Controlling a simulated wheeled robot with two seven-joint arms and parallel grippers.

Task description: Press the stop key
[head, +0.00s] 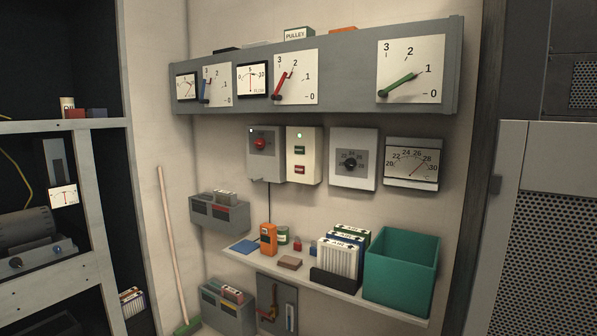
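A cream switch box (303,157) hangs on the wall below the long grey meter panel. Neither of my grippers is in view.
A dial box (353,158) and a meter (411,163) hang to the right. Open racking stands left and a perforated cabinet (545,230) right. The space before the switch box looks clear.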

